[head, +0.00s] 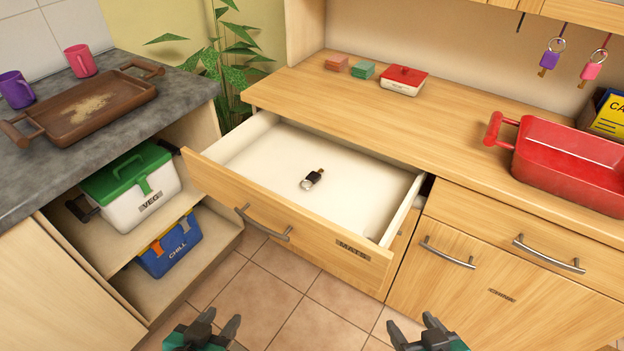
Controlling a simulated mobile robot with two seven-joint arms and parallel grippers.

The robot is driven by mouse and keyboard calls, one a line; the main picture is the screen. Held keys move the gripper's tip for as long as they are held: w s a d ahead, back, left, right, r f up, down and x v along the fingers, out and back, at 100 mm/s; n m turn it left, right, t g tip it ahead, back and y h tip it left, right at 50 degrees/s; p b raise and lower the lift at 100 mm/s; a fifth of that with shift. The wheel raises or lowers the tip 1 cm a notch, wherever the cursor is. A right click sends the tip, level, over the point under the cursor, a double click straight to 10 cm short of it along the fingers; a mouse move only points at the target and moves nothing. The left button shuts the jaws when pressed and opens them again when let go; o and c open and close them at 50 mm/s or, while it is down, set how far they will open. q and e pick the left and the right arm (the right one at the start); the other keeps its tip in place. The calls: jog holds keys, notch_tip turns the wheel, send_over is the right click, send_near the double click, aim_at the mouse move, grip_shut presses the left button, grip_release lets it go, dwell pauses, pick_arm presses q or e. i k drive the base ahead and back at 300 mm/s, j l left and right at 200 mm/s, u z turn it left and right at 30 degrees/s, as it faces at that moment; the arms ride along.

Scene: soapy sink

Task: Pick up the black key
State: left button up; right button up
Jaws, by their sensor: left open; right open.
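The black key (314,177) lies on the white floor of an open drawer (262,152), near its middle, with a metal ring at its lower left end. My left gripper (217,322) is open and empty at the bottom of the head view, in front of and below the drawer. My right gripper (408,325) is open and empty at the bottom, right of the left one. Both are well apart from the key.
The drawer's front panel (290,225) and handle stand between my grippers and the key. A purple key (549,60) and a pink key (591,71) hang at the upper right. A red tub (570,165) and a red-lidded box (402,82) stand on the wooden counter.

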aim_at(313, 177)
jog(key=j+z, duration=0.25)
jog(key=z, duration=0.15)
jog(key=i+j+z, duration=0.1)
jog(key=j+z, duration=0.15)
jog(key=z, duration=0.15)
jog(key=j+z, duration=0.35)
jog(key=k+l+z, duration=0.35)
jog(key=i+j, duration=0.25)
jog(key=j, duration=0.2)
